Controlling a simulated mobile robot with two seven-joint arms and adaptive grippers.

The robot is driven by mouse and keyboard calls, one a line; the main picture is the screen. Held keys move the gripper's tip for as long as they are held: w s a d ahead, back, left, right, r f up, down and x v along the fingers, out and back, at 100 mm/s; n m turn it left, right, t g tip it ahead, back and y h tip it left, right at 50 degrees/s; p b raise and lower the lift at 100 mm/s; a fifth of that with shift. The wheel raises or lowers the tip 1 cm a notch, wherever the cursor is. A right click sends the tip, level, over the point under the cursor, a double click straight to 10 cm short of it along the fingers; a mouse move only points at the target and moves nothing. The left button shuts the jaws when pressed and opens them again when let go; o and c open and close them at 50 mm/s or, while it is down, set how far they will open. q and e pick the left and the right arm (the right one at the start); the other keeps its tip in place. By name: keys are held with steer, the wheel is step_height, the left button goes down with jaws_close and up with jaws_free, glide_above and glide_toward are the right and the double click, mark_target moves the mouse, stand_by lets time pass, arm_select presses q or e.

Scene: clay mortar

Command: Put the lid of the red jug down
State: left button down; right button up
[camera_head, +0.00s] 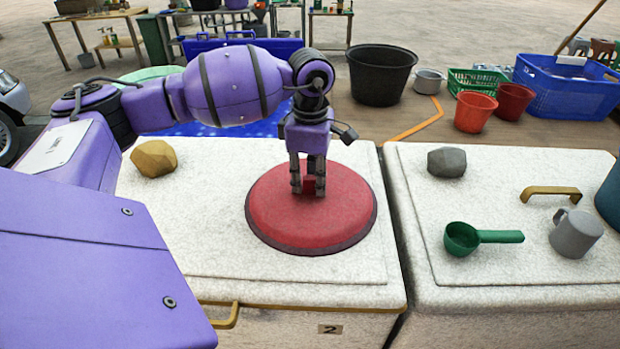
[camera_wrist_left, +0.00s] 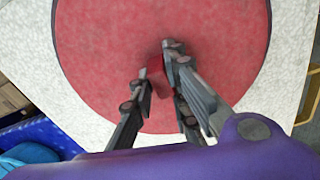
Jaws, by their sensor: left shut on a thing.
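The lid (camera_head: 275,220) is a large round red disc with a dark rim. It appears to lie flat on the white top of the left chest (camera_head: 200,240); I cannot tell if a small gap is left beneath it. My left gripper (camera_head: 308,190) points straight down over the lid's middle and is shut on its small red handle. In the left wrist view, the lid (camera_wrist_left: 100,60) fills most of the picture and the fingers (camera_wrist_left: 158,75) close around the handle. The red jug is not recognisable in view, and my right gripper does not show.
A yellowish stone (camera_head: 154,158) lies left of the lid. On the right chest are a grey stone (camera_head: 446,162), a green scoop (camera_head: 463,239), a grey mug (camera_head: 575,234) and a brass handle (camera_head: 550,192). A black tub (camera_head: 380,75) and a blue crate (camera_head: 570,90) stand behind.

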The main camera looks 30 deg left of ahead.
mark_target(310, 176)
arm_select(q)
steer(key=c, duration=1.7)
jaws_free()
step_height(310, 176, up, 12)
steer(key=shift+r+b, duration=0.1)
steer(key=shift+b, duration=0.3)
